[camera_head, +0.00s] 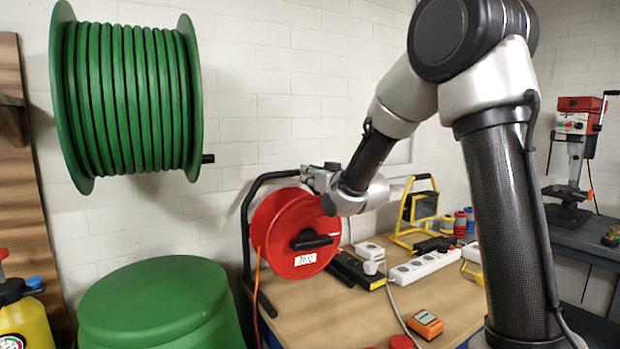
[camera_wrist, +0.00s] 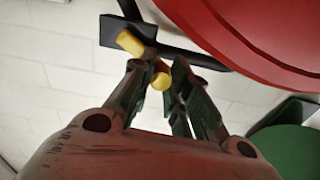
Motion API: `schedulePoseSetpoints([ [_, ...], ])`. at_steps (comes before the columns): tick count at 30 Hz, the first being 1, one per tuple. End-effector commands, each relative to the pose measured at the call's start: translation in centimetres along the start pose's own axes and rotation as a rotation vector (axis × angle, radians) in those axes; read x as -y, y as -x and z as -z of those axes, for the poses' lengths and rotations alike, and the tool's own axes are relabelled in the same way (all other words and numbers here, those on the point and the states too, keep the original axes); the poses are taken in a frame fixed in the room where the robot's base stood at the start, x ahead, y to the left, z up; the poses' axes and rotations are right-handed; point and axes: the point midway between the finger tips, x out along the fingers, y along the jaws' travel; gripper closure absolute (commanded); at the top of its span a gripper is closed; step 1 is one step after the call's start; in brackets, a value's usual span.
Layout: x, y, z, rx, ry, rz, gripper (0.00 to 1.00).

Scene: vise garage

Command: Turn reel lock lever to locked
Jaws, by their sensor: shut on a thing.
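The red cable reel (camera_head: 273,220) hangs on a black frame (camera_head: 246,205) on the workbench, with a black crank handle on its face. In the wrist view its red rim (camera_wrist: 265,38) fills the upper right. The yellow lever (camera_wrist: 130,42) shows by a black block on the frame, its two yellow ends either side of my fingers. My gripper (camera_wrist: 158,66) is shut on the lever, with its fingertips at the lever's middle, which they partly hide. In the head view my gripper is at the top of the reel, small, and the lever cannot be made out.
The bench (camera_head: 360,310) holds power strips (camera_head: 425,265), a yellow work lamp (camera_head: 420,207), small spools and an orange meter (camera_head: 426,324). A green hose reel (camera_head: 130,100) hangs on the wall at left, above a green lidded bin (camera_head: 160,300). A drill press stands at far right.

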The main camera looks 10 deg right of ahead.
Motion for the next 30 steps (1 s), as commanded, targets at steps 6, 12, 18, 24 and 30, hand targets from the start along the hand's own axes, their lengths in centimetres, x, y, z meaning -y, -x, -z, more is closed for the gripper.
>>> schedulePoseSetpoints([
  [6, -0.6, 0.0, 0.9, -0.002, -0.186, -0.001, 1.0],
  [12, -1.2, 0.0, 1.6, -0.002, -0.378, -0.001, 1.0],
  [18, -2.1, 0.0, 2.1, -0.002, -0.567, -0.002, 1.0],
  [24, -2.9, 0.0, 2.5, -0.002, -0.747, -0.001, 1.0],
  [30, -3.6, 0.0, 2.7, -0.002, -0.898, 0.0, 1.0],
])
